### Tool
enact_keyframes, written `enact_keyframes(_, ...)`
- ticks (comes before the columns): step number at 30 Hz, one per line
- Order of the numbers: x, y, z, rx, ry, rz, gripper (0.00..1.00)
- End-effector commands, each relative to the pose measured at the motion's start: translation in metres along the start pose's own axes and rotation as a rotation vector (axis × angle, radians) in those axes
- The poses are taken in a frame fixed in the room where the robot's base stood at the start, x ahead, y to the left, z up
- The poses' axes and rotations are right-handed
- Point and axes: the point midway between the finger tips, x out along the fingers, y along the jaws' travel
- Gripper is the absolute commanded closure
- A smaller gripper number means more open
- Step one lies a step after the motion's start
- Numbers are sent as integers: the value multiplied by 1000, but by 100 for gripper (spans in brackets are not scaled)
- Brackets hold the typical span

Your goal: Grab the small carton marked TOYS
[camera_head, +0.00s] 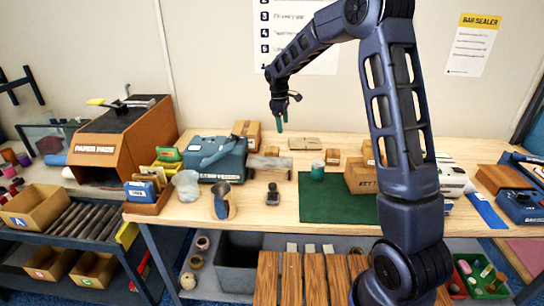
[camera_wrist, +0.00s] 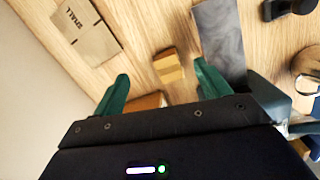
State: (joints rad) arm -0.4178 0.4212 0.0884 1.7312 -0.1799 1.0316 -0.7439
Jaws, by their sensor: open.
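No TOYS marking can be read in either view. A small tan carton (camera_wrist: 168,66) lies just beyond the fingertips in the wrist view, and seems to be the small carton (camera_head: 271,151) left of the flat carton in the head view. Other small cartons stand further right, one (camera_head: 332,156) behind the green mat and another (camera_head: 368,153) partly behind my arm. My gripper (camera_head: 280,122) is open and empty above the back of the bench. Its green fingers (camera_wrist: 161,74) show apart in the wrist view.
A flat carton marked SMALL (camera_wrist: 88,32) lies near the small carton. A grey block (camera_wrist: 219,38) lies on its other side. A larger carton (camera_head: 247,131) stands behind. A tape machine (camera_head: 213,158) stands left, a green mat (camera_head: 335,205) right. A lettered carton (camera_head: 360,178) stands on the mat.

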Motion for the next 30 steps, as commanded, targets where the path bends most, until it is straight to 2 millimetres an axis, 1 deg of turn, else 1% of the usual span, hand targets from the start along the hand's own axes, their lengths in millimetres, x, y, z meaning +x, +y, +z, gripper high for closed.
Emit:
enact_keyframes(1, 13, 1, -15, -34, -9, -9, 25)
enact_keyframes(3, 27, 3, -32, -77, -18, -16, 25)
enact_keyframes(6, 42, 4, -51, -125, -27, -24, 25)
enact_keyframes(10, 54, 4, -64, -161, -33, -31, 25)
enact_keyframes(13, 59, 4, -68, -171, -36, -32, 25)
enact_keyframes(17, 69, 4, -68, -173, -36, -33, 25)
enact_keyframes(24, 103, 2, -66, -172, -36, -33, 25)
enact_keyframes(27, 111, 2, -66, -172, -36, -32, 25)
enact_keyframes(30, 116, 1, -66, -172, -35, -32, 25)
